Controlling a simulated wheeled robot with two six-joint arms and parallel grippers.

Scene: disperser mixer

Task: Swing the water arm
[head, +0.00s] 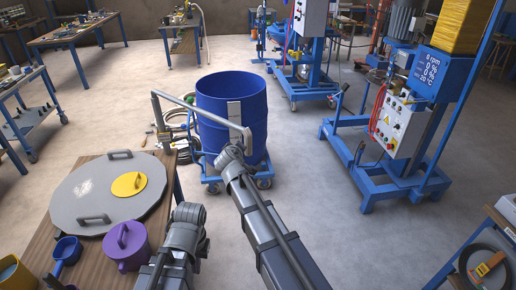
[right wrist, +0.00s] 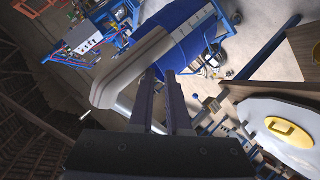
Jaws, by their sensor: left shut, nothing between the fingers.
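The water arm (head: 200,109) is a grey bent pipe. In the head view it runs from a post at the left across the front of the blue drum (head: 218,90), and its right end turns down in front of the drum. In the right wrist view the pipe (right wrist: 134,66) is close, just left of the fingertips. My right gripper (right wrist: 162,76) shows a narrow gap between its fingers with nothing seen in it; I cannot tell whether it touches the pipe. In the head view its tip is near the down-turned end. My left gripper (head: 188,213) is shut and empty beside the table.
A wooden table (head: 60,230) at left holds a grey round lid (head: 78,200), a yellow lid (head: 137,184), a purple vessel (head: 127,246) and a blue ladle (head: 66,250). The drum stands on a blue wheeled dolly. The blue mixer (head: 440,110) is at right. Bare floor lies between.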

